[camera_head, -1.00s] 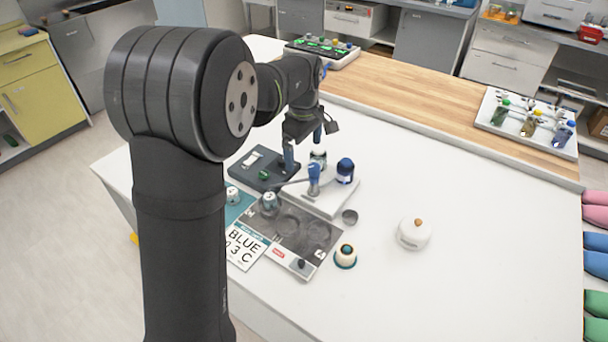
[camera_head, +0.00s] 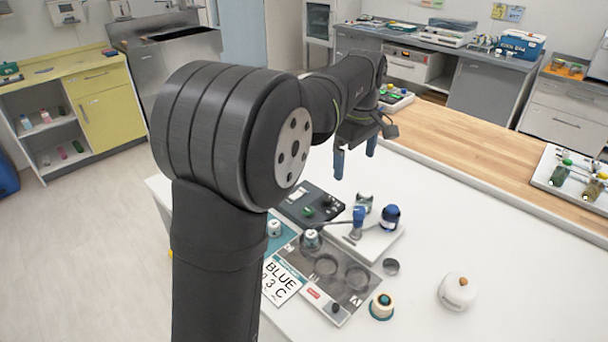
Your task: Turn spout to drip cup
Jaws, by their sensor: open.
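The spout (camera_head: 357,222) has a blue upright part and a thin grey arm reaching left, on a white base plate (camera_head: 377,247). Its far end lies near a silver-and-white cup (camera_head: 311,240) at the mat's back edge. A small dark grey cup (camera_head: 391,266) stands at the right of the mat. I cannot tell which of these is the drip cup. My gripper (camera_head: 355,157) is open and empty, its two blue fingers pointing down. It is in the air above and behind the spout, apart from it.
A white round pot (camera_head: 457,291) stands right.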

